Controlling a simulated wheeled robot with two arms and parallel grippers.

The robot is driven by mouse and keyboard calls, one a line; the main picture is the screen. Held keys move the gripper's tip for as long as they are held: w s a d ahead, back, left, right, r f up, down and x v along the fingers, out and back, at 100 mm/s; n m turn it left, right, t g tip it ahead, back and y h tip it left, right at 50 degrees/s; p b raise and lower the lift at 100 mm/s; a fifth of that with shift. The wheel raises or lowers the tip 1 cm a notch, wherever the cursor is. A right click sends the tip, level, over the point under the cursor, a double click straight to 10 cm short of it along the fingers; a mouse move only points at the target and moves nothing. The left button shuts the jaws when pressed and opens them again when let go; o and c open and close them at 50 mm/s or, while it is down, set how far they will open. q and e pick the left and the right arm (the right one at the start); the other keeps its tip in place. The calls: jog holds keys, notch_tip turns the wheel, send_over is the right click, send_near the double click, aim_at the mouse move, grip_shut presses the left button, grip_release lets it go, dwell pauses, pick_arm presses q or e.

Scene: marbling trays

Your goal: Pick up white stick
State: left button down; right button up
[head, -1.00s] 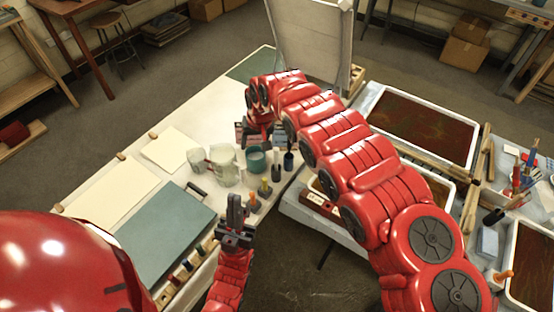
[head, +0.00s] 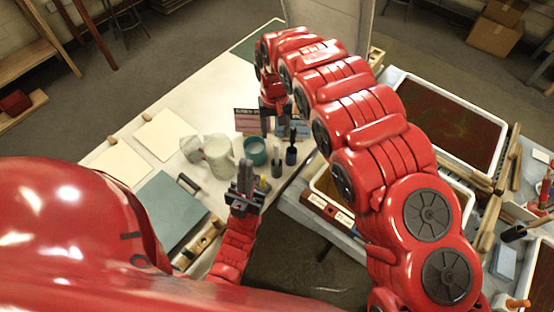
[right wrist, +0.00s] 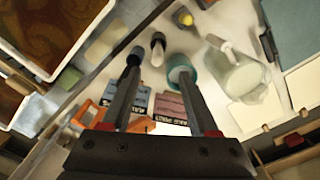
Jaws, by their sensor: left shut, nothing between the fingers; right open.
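I cannot pick out a white stick for certain. In the right wrist view a slim pale piece with a dark top (right wrist: 157,50) shows between the fingertips, beside a teal cup (right wrist: 181,70); I cannot tell whether it is the stick. My right gripper (right wrist: 158,68) is open and points down at the table's small vessels, with nothing held. In the head view the right gripper (head: 279,130) is over the cards, just beyond the teal cup (head: 255,151). My left gripper (head: 243,178) is shut and empty, in front of the cloudy jug (head: 219,155).
Dark bottles (head: 291,154) stand right of the teal cup. Pale sheets (head: 165,135) and a grey-blue board (head: 170,213) lie left on the white table (head: 205,112). Trays of brown liquid, one with a pale rim (head: 440,155), stand at right. My right arm hides part of the table.

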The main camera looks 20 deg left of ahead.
aim_at(276, 144)
notch_tip(276, 144, down, 4)
jog(key=shift+w+f+p, duration=0.15)
jog(key=shift+p, duration=0.7)
jog(key=shift+f, duration=0.75)
jog(key=shift+f+p, duration=0.3)
jog(key=shift+p, duration=0.3)
jog(key=shift+d+f+p, duration=0.15)
jog(key=shift+f+p, duration=0.25)
jog(key=shift+f, duration=0.45)
jog(key=shift+d+f+b, duration=0.1)
jog(key=shift+f+b, duration=0.4)
jog(key=shift+f, duration=1.05)
jog(key=shift+r, duration=0.1)
